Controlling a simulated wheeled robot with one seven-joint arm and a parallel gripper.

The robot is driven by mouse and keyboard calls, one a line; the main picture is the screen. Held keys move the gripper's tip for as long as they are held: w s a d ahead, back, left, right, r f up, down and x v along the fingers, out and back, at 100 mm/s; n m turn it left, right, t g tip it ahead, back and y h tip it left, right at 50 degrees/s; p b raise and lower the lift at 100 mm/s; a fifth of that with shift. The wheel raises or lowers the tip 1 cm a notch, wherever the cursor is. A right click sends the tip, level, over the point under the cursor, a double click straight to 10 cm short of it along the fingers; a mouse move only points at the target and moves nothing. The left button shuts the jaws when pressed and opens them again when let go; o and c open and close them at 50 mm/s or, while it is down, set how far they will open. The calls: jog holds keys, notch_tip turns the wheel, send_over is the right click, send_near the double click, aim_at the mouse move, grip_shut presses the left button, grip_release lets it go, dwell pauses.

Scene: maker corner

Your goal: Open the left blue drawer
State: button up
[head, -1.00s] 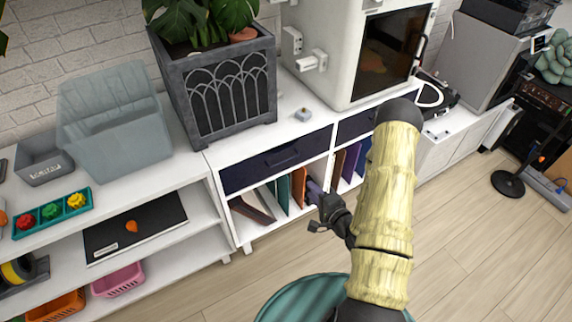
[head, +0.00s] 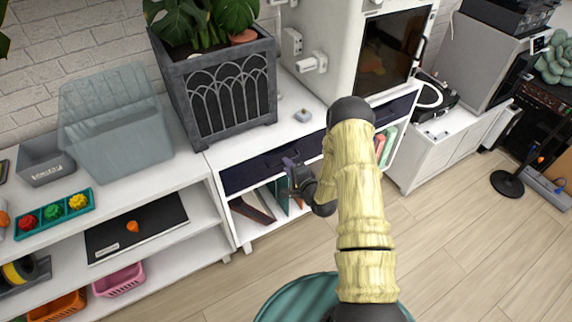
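The left blue drawer (head: 242,176) is a dark navy front in the white cabinet, below the planter. It looks shut. Its handle, near the middle of the front, is largely hidden by my gripper. A second blue drawer (head: 394,108) shows to the right, partly hidden behind my arm. My gripper (head: 290,163) is at the left drawer's front, by the handle. Its fingers are small and dark here, so I cannot tell whether they are open or shut, or whether they touch the handle.
Books (head: 252,207) stand in the open shelf under the drawer. A white machine (head: 335,45) is at the right. Bare floor (head: 450,230) lies in front.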

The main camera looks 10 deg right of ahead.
jog(key=shift+x, duration=1)
grip_shut()
